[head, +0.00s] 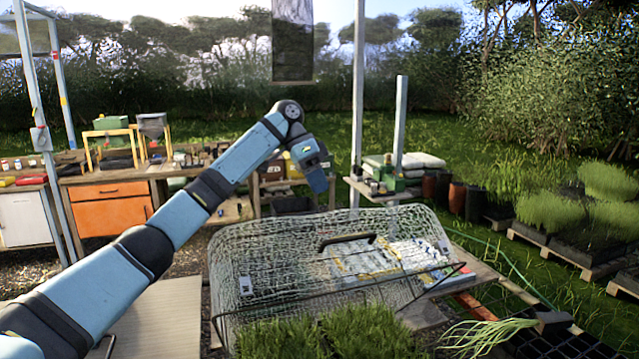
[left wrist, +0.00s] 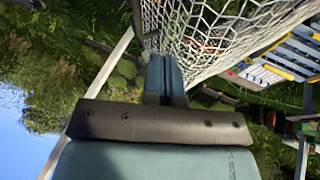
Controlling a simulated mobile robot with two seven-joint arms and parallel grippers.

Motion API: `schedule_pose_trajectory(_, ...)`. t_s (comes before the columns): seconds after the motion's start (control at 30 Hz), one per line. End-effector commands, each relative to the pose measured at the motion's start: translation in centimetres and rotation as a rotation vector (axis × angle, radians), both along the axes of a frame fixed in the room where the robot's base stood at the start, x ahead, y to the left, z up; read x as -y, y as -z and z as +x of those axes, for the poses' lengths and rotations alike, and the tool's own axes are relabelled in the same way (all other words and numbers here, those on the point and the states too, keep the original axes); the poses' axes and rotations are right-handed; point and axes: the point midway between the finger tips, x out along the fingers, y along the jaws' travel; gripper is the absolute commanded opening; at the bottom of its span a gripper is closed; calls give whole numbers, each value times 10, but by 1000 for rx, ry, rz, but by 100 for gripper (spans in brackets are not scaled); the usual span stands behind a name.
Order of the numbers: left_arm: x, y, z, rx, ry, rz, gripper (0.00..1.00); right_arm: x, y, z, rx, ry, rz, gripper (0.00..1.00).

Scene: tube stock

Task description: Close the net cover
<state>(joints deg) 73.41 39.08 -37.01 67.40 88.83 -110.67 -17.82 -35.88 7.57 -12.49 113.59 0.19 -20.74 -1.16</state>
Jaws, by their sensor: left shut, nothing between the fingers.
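The net cover (head: 290,235) is a wire mesh panel with a dark handle (head: 347,240) in the middle of the head view. It appears to stand tilted up behind the green seedlings (head: 320,335), and I can see through its mesh. My left gripper (head: 319,182) is shut and empty, pointing down just above the cover's upper edge. In the left wrist view its closed blue fingers (left wrist: 163,78) are close beside the mesh (left wrist: 205,35); I cannot tell whether they touch it. My right gripper is not in view.
A metal post (head: 358,110) stands behind the cover. A workbench with an orange drawer unit (head: 108,207) is at the left, and seedling trays on pallets (head: 585,225) are at the right.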

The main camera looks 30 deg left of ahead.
Motion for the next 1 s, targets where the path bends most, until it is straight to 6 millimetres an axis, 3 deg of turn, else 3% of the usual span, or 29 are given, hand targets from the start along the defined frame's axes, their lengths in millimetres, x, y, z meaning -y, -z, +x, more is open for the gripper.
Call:
schedule_pose_trajectory(0.33, 37, 61, -2, -2, 1, 1, 0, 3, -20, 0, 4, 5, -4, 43)
schedule_pose_trajectory(0.6, 59, 74, -21, -1, -1, 1, 0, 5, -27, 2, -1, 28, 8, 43)
schedule_pose_trajectory(1.0, 62, 77, -23, 0, -1, 0, 0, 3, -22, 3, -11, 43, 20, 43)
